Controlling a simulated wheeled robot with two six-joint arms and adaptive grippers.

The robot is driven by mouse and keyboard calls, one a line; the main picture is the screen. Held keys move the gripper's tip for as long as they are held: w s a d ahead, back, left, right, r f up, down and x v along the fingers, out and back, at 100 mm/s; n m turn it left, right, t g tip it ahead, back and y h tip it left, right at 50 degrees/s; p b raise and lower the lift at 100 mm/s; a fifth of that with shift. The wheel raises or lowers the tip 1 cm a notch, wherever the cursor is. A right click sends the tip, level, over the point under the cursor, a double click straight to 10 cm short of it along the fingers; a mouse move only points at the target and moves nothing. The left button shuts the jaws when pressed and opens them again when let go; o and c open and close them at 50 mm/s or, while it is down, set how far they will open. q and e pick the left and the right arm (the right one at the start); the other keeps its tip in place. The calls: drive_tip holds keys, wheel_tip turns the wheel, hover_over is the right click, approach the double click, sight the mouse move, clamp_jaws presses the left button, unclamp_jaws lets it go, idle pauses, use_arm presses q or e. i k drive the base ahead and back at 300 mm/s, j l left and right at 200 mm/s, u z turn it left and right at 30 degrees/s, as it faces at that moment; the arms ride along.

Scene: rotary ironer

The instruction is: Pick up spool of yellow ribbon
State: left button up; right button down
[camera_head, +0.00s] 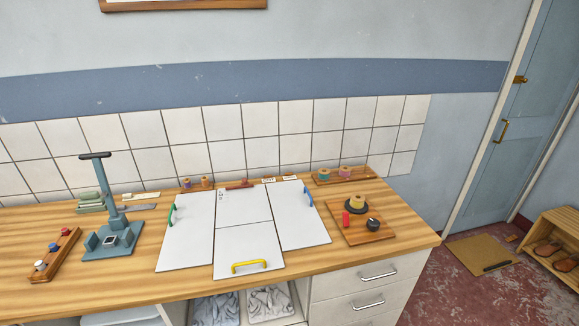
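A yellow-tan spool (356,204), which looks like the yellow ribbon spool, stands on a square wooden board (376,236) at the right end of the counter. A small red item (346,219) and a dark round knob-like item (373,224) are on the same board, just in front of it. Two more spools, one teal with a yellowish top (324,175) and one purplish (345,173), sit on a wooden tray behind. Neither of my grippers is in view.
White panels (188,235) with green, yellow and blue handles cover the counter's middle. A blue-grey press stand (113,238) and a wooden block with several knobs (54,255) stand left. Two small spools (205,182) are near the tiled wall. Drawers (365,290) are below right.

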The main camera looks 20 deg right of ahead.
sight(356, 203)
drive_tip(key=z, duration=1.3)
